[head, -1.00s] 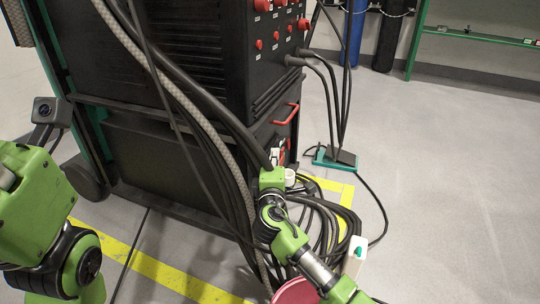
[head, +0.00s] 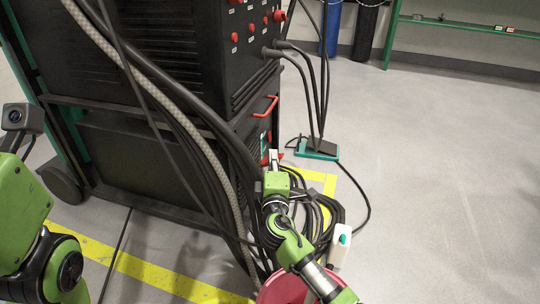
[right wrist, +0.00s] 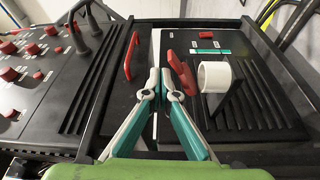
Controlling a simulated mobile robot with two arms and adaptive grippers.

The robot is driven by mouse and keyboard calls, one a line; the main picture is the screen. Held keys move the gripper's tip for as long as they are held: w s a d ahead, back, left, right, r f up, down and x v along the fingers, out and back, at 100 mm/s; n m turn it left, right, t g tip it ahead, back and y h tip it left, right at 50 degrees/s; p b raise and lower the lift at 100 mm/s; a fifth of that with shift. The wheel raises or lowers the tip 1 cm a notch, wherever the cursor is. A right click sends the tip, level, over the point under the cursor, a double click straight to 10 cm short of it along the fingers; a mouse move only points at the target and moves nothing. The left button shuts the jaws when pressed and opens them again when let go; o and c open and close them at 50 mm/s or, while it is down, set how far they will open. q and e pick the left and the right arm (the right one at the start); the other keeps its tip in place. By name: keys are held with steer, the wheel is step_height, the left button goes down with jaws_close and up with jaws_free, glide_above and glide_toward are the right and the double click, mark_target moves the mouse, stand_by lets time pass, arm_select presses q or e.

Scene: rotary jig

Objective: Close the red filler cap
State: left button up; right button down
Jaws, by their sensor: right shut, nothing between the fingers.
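The red filler cap (right wrist: 181,72) shows in the right wrist view on the dark front panel of the machine. It stands tilted open, beside and left of a white round filler neck (right wrist: 214,76), whose mouth is uncovered. My right gripper (right wrist: 160,75) is shut and empty, its fingertips just left of the cap; I cannot tell whether they touch it. In the head view my right gripper (head: 274,160) is at the machine's lower panel and hides most of the cap and neck. My left arm is at the left edge; its gripper is out of view.
A red handle (right wrist: 131,55) is left of my fingers. Red knobs (right wrist: 36,50) and thick cables are on the upper panel. Coiled black hoses (head: 325,212), a white bottle (head: 340,246) and a red bucket (head: 283,288) are near my right arm. A green pedal (head: 317,149) lies on the floor.

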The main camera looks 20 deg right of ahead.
steer(key=shift+s+d+f, duration=0.1)
stand_by(0.3)
steer(key=v, duration=1.2)
